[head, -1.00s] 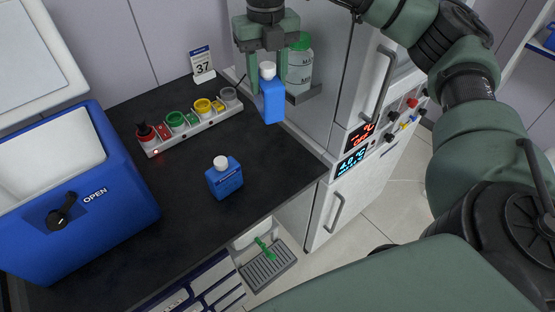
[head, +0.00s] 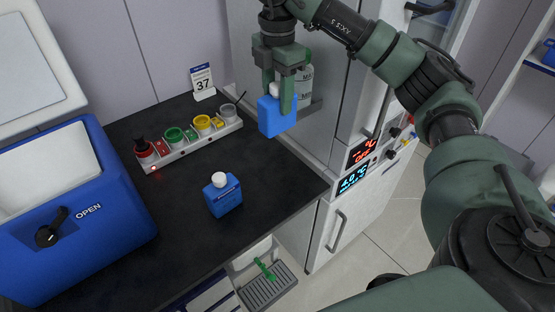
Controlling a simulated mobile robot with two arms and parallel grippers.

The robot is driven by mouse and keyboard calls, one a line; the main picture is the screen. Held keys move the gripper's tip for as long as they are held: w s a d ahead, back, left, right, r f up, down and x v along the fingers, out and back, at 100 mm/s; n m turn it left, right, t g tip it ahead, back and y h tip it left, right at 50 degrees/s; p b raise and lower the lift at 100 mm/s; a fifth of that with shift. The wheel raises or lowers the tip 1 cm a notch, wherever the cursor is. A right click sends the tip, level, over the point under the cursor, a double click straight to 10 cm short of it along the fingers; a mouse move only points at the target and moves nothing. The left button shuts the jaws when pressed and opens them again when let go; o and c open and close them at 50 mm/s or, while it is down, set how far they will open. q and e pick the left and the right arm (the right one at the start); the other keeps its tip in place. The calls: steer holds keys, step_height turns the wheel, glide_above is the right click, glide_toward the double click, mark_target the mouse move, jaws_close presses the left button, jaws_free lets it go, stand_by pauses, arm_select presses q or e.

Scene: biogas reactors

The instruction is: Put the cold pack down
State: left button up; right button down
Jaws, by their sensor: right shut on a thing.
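My right gripper (head: 280,95) is shut on a blue cold pack (head: 271,120) with a white cap. It holds the pack upright at the back right of the dark counter (head: 130,238); I cannot tell whether its base touches the counter. A second blue pack (head: 224,197) with a white cap stands on the counter nearer to me, apart from the held one. My left gripper is not in view.
An open blue cooler box (head: 95,225) stands on the left. A fridge (head: 345,215) borders the counter on the right. The counter's front middle is clear.

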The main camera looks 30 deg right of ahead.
mark_target(278, 116)
step_height(278, 116, down, 5)
steer(key=shift+s+f+b, duration=0.1)
steer(key=shift+b, duration=0.25)
step_height(278, 116, down, 13)
steer(key=shift+r+p, duration=0.2)
steer(key=shift+p, duration=0.95)
steer(key=shift+f, duration=0.1)
steer(key=shift+f, duration=0.1)
steer(key=c, duration=0.8)
jaws_free()
